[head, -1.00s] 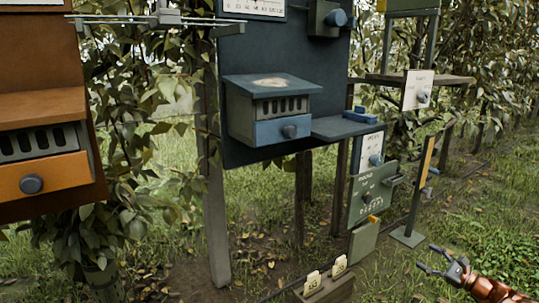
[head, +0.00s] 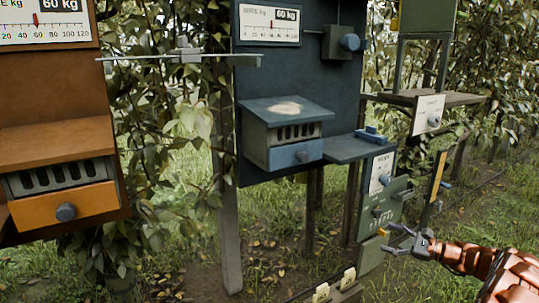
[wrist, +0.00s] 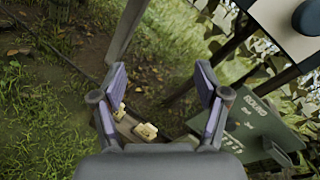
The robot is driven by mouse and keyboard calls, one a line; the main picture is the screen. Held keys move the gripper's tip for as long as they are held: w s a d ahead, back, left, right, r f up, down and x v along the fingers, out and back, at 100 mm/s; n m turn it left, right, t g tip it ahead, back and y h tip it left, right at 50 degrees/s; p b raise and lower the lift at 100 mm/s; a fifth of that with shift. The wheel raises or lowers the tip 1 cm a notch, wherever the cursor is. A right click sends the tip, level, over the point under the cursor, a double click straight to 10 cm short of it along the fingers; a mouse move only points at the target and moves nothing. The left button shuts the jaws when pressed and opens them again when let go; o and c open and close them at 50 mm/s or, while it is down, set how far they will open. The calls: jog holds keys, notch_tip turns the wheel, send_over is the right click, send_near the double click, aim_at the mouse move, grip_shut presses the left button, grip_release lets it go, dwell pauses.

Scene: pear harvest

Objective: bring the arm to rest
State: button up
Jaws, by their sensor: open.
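My gripper (head: 398,240) is at the lower right of the head view, at the end of my orange-brown arm. Its two fingers are apart and nothing is between them. In the wrist view my gripper (wrist: 160,95) shows both finger pads spread, with only ground and a low wooden holder behind the gap. In the head view the fingers overlap the area just in front of the green panel (head: 385,208); I cannot tell the distance between them. The green panel also shows at the right of the wrist view (wrist: 258,122).
A dark blue station (head: 290,85) stands in the middle, with a blue drawer (head: 296,154) and a side shelf (head: 352,150). An orange station (head: 60,136) is at the left. Small tagged blocks (head: 321,292) sit low at the bottom. Grass at the lower right looks open.

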jog(key=s+a+r+n+g+p, duration=0.3)
jog(key=s+a+r+p, duration=0.1)
jog(key=a+r, duration=0.45)
jog(key=s+a+r+n+g+p, duration=0.35)
jog(key=a+r, duration=0.35)
jog(key=a, duration=0.3)
jog(key=s+a+r+n+g+h+p, duration=0.1)
jog(key=s+a+r+n+g+p, duration=0.15)
jog(key=s+a+r, duration=0.35)
jog(key=s+a+r+n+g+h+p, duration=0.1)
jog(key=s+a+r+n+g+p, duration=0.2)
jog(key=s, duration=0.5)
jog(key=s+a+r+n+h+p, duration=0.1)
jog(key=s+r+n+h+p, duration=0.15)
jog(key=s+p, duration=0.4)
jog(key=s+a+r+n+h+p, duration=0.1)
jog(key=s+r+h+p, duration=0.25)
jog(key=s, duration=0.65)
jog(key=s+d+r+n+h+p, duration=0.1)
jog(key=s+d+r+h+p, duration=0.1)
jog(key=s+d+p, duration=0.2)
jog(key=s+d+r+n+h+p, duration=0.2)
jog(key=s+d+r+h+p, duration=0.1)
jog(key=s, duration=0.7)
jog(key=shift+s+d+r+p, duration=0.15)
jog(key=shift+s+d+p, duration=0.15)
jog(key=shift+d, duration=0.6)
jog(key=shift+n, duration=0.25)
